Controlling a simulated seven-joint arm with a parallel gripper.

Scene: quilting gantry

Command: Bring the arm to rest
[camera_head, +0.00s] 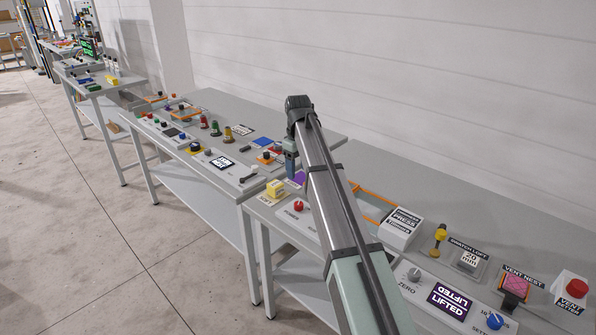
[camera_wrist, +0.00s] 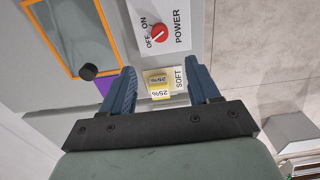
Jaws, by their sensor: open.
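My arm (camera_head: 335,200) reaches from the bottom of the head view up over the near table. My gripper (camera_wrist: 158,90) is open in the wrist view, with its two blue fingers apart. Nothing is held between them. A yellow block marked 25% (camera_wrist: 158,82) shows beyond and between the fingers, beside a SOFT label (camera_wrist: 179,78). In the head view the yellow block (camera_head: 275,188) sits near the table's left corner, left of the gripper.
A red POWER knob (camera_wrist: 159,33) and an orange-framed panel (camera_wrist: 75,35) lie close to the gripper. A second table (camera_head: 200,97) stands beyond, along the white wall.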

